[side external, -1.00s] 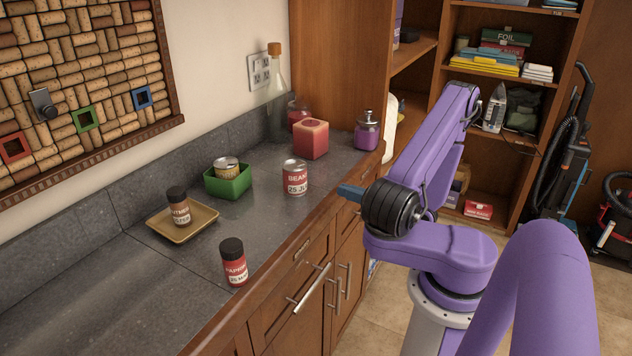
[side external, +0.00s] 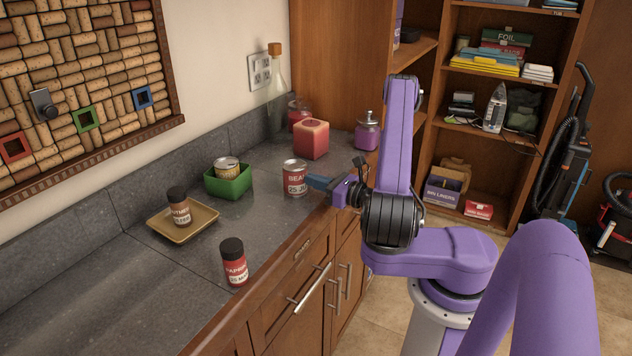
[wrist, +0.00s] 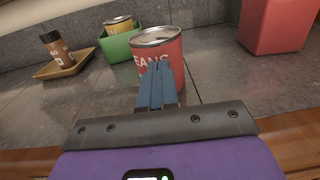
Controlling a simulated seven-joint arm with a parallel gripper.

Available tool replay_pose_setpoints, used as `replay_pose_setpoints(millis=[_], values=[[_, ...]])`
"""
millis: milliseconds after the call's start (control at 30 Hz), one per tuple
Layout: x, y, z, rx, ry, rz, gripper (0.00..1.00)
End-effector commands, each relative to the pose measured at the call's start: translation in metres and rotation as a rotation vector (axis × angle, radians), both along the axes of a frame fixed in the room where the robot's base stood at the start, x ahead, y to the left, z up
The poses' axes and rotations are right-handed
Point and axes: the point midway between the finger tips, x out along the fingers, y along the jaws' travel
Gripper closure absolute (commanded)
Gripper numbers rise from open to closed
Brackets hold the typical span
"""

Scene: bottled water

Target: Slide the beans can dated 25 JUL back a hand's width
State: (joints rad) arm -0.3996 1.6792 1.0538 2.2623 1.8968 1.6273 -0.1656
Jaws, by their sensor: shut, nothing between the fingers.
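The beans can (side external: 294,179), red and white with a silver top, stands upright on the grey counter; its label reads "BEANS" and "25 JU", with the rest partly covered. My gripper (side external: 312,182) has blue fingers, shut and empty, at the can's front right side in the side view. In the wrist view the can (wrist: 157,48) stands directly ahead, with the shut fingertips (wrist: 159,68) in front of its label, touching it or very close; I cannot tell which.
A green box (side external: 228,183) holding another can stands left of the beans can. A tan tray (side external: 184,221) with a brown jar and a paprika jar (side external: 233,263) stand farther left. A red cube (side external: 311,139) stands behind. The counter behind the can looks clear.

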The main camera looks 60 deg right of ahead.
Motion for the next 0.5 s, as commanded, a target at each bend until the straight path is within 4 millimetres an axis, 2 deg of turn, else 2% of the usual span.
replay_pose_setpoints(millis=[167, 500], values=[[0.002, 0.000, 0.000, 0.000, 0.000, 0.001, 1.00], [0.032, -0.001, 0.000, -0.001, 0.000, 0.003, 1.00]])
